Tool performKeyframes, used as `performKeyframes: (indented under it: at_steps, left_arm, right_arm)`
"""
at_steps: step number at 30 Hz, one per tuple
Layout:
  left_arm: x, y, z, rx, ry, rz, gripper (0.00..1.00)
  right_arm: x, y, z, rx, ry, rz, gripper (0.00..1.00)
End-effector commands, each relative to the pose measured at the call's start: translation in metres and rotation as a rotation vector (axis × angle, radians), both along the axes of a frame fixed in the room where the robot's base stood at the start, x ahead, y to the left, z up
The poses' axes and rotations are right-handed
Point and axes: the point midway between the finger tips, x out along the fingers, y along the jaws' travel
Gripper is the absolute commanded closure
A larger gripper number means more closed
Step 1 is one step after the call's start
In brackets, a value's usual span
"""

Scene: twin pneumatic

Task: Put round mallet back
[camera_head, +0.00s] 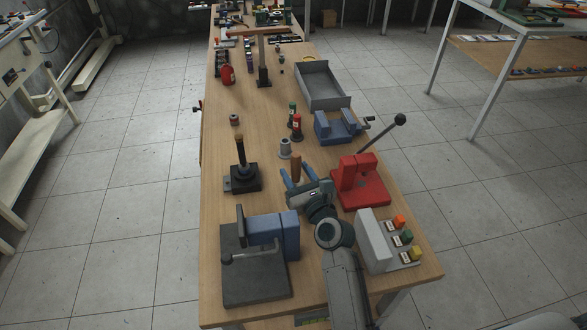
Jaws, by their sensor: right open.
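My right gripper (298,174) reaches over the wooden bench from the lower right, with its blue fingers apart. My left gripper is out of view.
A red press (362,182) with a long lever stands right of the gripper, and a button box (388,240) is nearer. A black stand (242,178) and a grey-blue vise (256,265) are left.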

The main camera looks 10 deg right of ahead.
Motion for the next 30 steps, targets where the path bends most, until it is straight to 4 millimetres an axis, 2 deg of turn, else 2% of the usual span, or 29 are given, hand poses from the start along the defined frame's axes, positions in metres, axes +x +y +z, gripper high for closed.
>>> performKeyframes:
  at_steps: [6, 13, 18, 30]
  left_arm:
    - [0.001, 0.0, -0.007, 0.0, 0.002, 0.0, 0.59]
    - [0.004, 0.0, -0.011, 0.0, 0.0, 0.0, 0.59]
    - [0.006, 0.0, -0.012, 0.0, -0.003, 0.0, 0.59]
    - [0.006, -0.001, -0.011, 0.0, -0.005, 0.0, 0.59]
  right_arm:
    - [-0.049, -0.012, -0.003, 0.0, 0.002, -0.001, 0.56]
    - [-0.084, -0.02, -0.002, 0.0, 0.001, 0.0, 0.56]
    - [-0.094, -0.022, -0.001, 0.0, 0.0, 0.001, 0.56]
    - [-0.095, -0.022, -0.001, 0.0, 0.0, 0.001, 0.56]
